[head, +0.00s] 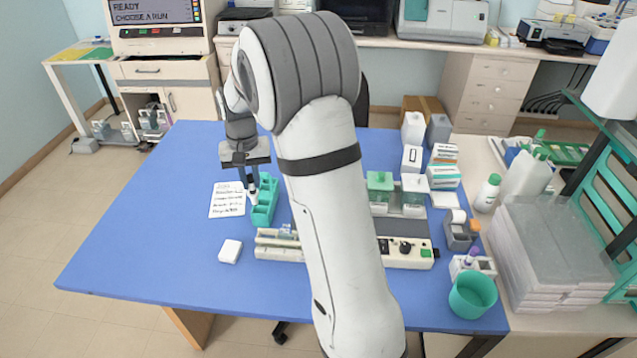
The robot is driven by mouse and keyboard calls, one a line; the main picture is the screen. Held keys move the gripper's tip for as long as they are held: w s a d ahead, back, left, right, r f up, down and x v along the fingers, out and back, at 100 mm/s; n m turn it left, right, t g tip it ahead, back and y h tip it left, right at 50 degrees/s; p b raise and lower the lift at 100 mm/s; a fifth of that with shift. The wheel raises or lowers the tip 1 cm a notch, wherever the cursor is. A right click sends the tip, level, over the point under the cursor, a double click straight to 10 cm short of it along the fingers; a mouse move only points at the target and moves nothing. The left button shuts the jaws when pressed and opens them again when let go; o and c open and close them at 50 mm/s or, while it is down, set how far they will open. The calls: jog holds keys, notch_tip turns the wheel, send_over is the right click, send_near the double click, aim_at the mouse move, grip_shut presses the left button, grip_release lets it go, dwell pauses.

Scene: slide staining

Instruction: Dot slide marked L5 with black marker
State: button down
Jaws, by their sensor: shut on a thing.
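My gripper (250,176) points down over the left part of the blue table. It is shut on a small dark and white upright object, which looks like the marker (252,190). The marker's lower end is right beside the teal rack (264,212), at its left edge; I cannot tell whether they touch. No slide label can be read at this size, so I cannot pick out the slide L5. My arm hides the middle of the table.
A written paper sheet (227,200) lies left of the teal rack. A white block (230,251) lies in front. A cream device (278,245) runs behind my arm. A teal cup (472,296) stands at the right front. The table's left side is clear.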

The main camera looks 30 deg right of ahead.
jog(key=s+d+r+b, duration=0.25)
jog(key=s+d, duration=0.25)
jog(key=s, duration=0.3)
jog(key=s+d+r+b, duration=0.1)
jog(key=s+d+r, duration=0.3)
jog(key=s+d, duration=0.3)
jog(key=shift+s+a+f+b, duration=0.1)
jog(key=shift+a+f+b, duration=0.1)
jog(key=shift+f+b, duration=0.5)
jog(key=shift+s+a+f+b, duration=0.15)
jog(key=shift+f+b, duration=0.2)
jog(key=shift+f, duration=0.55)
jog(key=shift+w+a+f+b, duration=0.1)
jog(key=shift+a+f+b, duration=0.1)
jog(key=shift+f+b, duration=0.5)
jog(key=shift+s+f, duration=0.15)
jog(key=shift+f, duration=0.4)
jog(key=shift+r, duration=0.1)
notch_tip(320, 180, up, 6)
jog(key=p, duration=0.4)
jog(key=shift+p, duration=0.35)
